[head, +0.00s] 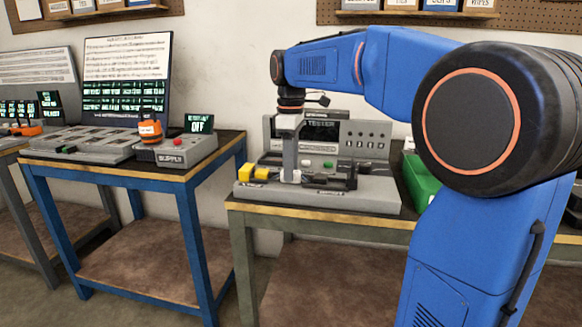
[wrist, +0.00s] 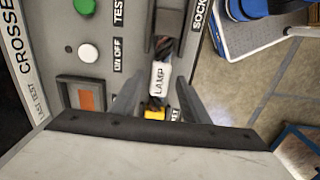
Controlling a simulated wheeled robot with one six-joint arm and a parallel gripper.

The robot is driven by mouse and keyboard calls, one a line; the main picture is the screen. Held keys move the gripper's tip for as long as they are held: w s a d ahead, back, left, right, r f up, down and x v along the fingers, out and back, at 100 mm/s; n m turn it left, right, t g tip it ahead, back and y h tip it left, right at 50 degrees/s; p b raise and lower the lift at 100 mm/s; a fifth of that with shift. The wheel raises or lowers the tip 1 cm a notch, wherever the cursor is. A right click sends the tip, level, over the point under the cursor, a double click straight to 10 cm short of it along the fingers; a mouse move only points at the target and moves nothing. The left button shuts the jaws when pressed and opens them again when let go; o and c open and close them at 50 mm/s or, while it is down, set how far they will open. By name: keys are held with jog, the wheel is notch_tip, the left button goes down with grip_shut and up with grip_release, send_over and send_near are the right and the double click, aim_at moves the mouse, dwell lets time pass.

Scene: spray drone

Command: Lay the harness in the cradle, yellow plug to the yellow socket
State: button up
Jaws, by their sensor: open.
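The harness is a dark wire bundle with a white tag (wrist: 160,78) marked LAMP. In the wrist view a yellow end piece (wrist: 155,112) shows just below the tag, and a black part (wrist: 168,22) is at the other end. In the head view two yellow blocks (head: 253,173) sit side by side at the left of the grey cradle base (head: 320,194); which is plug and which is socket I cannot tell. Black parts (head: 342,177) are at its right. My gripper (wrist: 157,100) is open and points down, its fingers on either side of the tag and harness.
The tester panel (head: 325,135) stands behind the cradle, with green and white buttons (wrist: 88,53). A green bin (head: 420,183) is right of it, partly behind my arm. On the blue table at left are a grey supply box (head: 176,150), a monitor and a tray.

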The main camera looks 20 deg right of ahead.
notch_tip(320, 180, up, 12)
dwell(0.5)
jog(key=s+a+f+m+t, duration=0.1)
jog(key=s+f+m+t, duration=0.3)
jog(key=s+f+m, duration=0.7)
jog(key=s+f, duration=1.7)
jog(key=f, duration=0.2)
jog(key=shift+s+t, duration=0.3)
jog(key=shift+t, duration=0.1)
jog(key=shift+a, duration=0.1)
